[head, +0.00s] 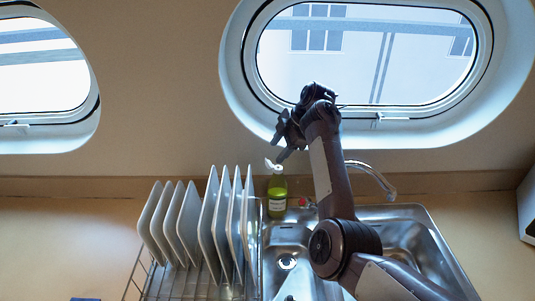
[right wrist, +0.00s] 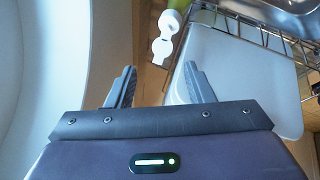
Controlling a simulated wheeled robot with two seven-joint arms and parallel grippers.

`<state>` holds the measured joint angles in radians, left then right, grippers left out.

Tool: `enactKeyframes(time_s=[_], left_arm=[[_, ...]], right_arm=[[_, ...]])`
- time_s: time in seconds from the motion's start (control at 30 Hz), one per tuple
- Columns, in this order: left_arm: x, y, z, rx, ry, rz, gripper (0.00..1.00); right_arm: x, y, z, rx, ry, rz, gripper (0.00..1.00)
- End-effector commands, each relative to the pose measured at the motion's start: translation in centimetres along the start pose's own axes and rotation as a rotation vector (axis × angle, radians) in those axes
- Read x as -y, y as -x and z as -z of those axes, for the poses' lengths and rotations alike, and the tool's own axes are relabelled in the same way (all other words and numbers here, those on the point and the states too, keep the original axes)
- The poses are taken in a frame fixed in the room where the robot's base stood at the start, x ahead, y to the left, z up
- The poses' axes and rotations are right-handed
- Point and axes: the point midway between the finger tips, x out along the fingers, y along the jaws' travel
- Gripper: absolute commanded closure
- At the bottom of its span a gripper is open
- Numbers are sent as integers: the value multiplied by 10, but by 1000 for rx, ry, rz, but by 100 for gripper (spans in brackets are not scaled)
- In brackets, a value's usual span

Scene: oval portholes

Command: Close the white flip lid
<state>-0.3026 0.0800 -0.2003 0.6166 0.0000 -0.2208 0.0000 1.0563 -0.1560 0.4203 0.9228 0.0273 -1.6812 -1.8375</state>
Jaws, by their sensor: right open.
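A green bottle (head: 277,197) with a pale label stands upright behind the sink, beside the dish rack. Its white flip lid (head: 272,165) stands open, tilted out to the left of the cap. In the right wrist view the white flip lid (right wrist: 162,49) shows beyond the fingertips, joined to the round white cap. The green body is hardly visible there. My right gripper (head: 280,147) is just above the lid, pointing down, and apart from it. In the right wrist view my right gripper (right wrist: 161,82) is open, with nothing between its fingers. My left gripper is not in view.
A wire dish rack (head: 170,283) with several upright white plates (head: 185,225) stands left of the bottle. The steel sink (head: 425,245) and its curved faucet (head: 375,175) are to the right. The wall with an oval porthole (head: 235,55) rises close behind my gripper.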

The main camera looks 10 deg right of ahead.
Motion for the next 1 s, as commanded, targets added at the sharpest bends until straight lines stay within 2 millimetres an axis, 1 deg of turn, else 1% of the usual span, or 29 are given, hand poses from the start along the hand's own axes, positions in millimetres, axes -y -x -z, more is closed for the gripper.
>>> enactKeyframes(time_s=[0.03, 0.2, 0.3, 0.4, 0.6, 0.8, 1.0], left_arm=[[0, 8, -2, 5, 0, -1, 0], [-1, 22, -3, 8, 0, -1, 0], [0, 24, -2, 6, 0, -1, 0], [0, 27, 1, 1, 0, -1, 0], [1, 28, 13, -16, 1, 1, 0], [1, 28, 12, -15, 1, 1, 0], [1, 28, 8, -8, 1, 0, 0]], right_arm=[[0, -6, 2, -1, -1, 6, 52], [0, -34, 2, -1, -2, 5, 52], [0, -49, 1, -1, -3, 4, 52], [0, -58, 1, 0, -2, 2, 52], [1, -67, 0, 1, -2, 1, 52], [1, -67, 0, 1, -2, 1, 52], [1, -67, 0, 1, -2, 1, 78]])
